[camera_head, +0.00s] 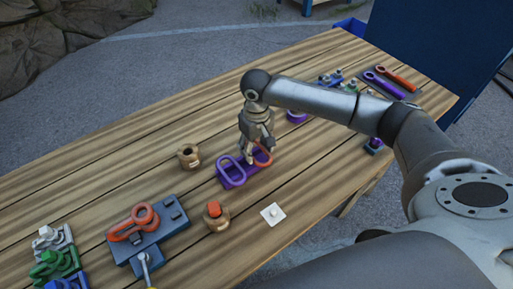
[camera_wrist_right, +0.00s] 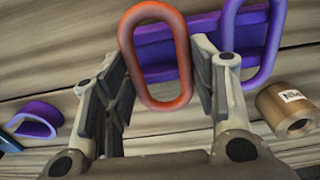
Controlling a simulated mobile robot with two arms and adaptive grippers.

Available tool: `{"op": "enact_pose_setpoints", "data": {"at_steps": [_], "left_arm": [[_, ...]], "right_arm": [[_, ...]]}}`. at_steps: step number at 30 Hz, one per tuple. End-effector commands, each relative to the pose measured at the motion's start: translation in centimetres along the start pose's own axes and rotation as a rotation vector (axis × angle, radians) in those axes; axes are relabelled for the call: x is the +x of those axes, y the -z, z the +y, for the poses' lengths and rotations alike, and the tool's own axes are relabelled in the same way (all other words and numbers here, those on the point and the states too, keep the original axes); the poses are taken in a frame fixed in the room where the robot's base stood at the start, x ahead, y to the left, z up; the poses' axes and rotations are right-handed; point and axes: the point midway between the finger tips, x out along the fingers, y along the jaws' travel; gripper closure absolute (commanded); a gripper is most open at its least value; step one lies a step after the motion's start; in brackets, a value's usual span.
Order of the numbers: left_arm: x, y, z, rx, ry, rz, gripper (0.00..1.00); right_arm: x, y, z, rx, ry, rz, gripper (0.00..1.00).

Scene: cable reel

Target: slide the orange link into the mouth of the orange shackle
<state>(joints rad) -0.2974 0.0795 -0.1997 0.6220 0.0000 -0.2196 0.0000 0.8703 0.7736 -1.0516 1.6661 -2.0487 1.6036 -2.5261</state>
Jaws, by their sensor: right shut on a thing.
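My right gripper (camera_head: 257,146) points down over a purple holder (camera_head: 233,178) in mid-table. It is shut on an orange oval link (camera_head: 265,158), which shows upright between its fingers in the right wrist view (camera_wrist_right: 128,50). I cannot tell whether the link still touches the holder. An orange shackle (camera_head: 127,232) with a rounded loop lies on a blue-grey block (camera_head: 150,249) at the front left of the table, well apart from the gripper. My left gripper is not in view.
A purple link (camera_head: 226,167) stands on the holder beside the orange one. Brass cylinders (camera_head: 188,156) (camera_head: 216,217) and a white card (camera_head: 272,214) stand or lie nearby. Green and white parts (camera_head: 55,262) are at front left. Purple and orange tools (camera_head: 392,82) lie at the far right.

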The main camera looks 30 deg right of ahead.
Motion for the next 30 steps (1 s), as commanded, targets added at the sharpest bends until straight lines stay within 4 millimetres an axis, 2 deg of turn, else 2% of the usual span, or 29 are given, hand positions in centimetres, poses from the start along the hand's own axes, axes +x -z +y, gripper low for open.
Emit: {"op": "enact_pose_setpoints", "data": {"at_steps": [1, 15, 26, 30], "left_arm": [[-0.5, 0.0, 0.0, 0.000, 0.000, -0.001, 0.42], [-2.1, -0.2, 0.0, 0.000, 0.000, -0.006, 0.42], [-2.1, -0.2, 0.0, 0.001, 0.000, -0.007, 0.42], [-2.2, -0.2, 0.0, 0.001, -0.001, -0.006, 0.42]], "right_arm": [[-0.9, 0.1, 0.1, 0.000, -0.001, 0.003, 0.85], [-5.4, 0.1, 0.0, 0.000, 0.000, 0.002, 0.85], [-5.6, 0.1, -0.1, 0.004, 0.000, 0.002, 0.85], [-5.6, 0.2, -0.7, 0.065, 0.001, 0.001, 0.85]]}}
